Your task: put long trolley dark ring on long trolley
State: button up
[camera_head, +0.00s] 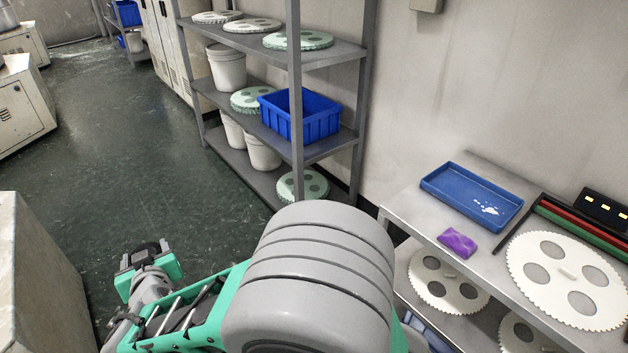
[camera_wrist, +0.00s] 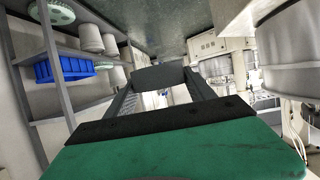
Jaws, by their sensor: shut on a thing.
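My gripper (camera_wrist: 160,90) is shut on a dark grey piece (camera_wrist: 160,75) between its fingertips in the wrist view. It fits the dark ring, but it shows nearly edge-on and its hole cannot be made out. In the head view my gripper (camera_head: 143,258) is at lower left, held over the open floor, away from the furniture at right. A grey metal stand (camera_head: 408,211) with a lower shelf is at right. I cannot tell whether it is the long trolley; no other clear trolley shows.
The stand carries a blue tray (camera_head: 470,195), a purple sponge (camera_head: 457,242) and a white holed disc (camera_head: 570,280). A grey rack (camera_head: 340,55) with discs, buckets and a blue crate (camera_head: 300,115) stands behind. A pale cabinet edge (camera_head: 35,280) is at left. The green floor between is clear.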

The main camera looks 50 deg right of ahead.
aim_at(419, 208)
jog(key=z, duration=0.05)
jog(key=i, duration=0.7)
jog(key=z, duration=0.85)
jog(key=i, duration=0.45)
jog(key=z, duration=0.4)
